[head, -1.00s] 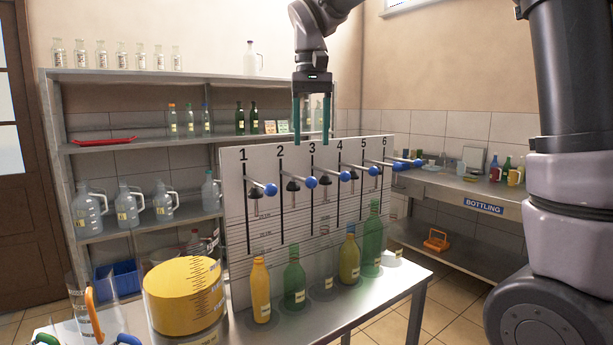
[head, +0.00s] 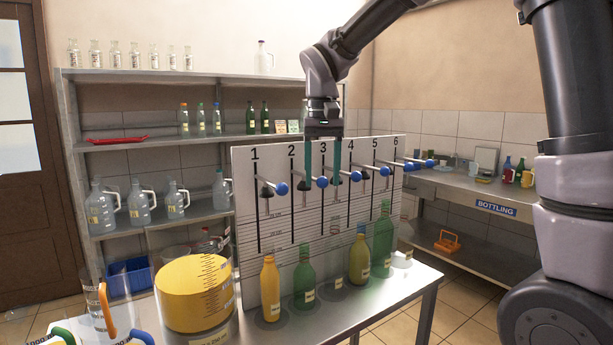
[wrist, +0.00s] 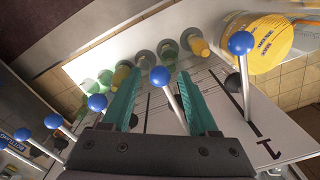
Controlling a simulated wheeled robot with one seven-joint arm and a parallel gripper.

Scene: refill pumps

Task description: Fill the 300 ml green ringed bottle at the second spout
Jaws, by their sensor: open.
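A green bottle (head: 305,283) with a pale label stands below the second spout (head: 303,187), in front of the numbered panel; its volume and rings are too small to read. It also shows in the wrist view (wrist: 169,52). The second lever ends in a blue ball (head: 322,182). My gripper (head: 322,183) is open and points down in front of the panel, its teal fingers on either side of that ball in the picture. In the wrist view the second ball (wrist: 160,76) lies between the fingertips, with no contact visible.
The neighbouring blue balls of lever one (head: 281,188) and lever three (head: 356,175) are close on both sides. A yellow bottle (head: 270,290) and several others stand along the panel. A large yellow-filled measuring vessel (head: 192,295) stands at front left.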

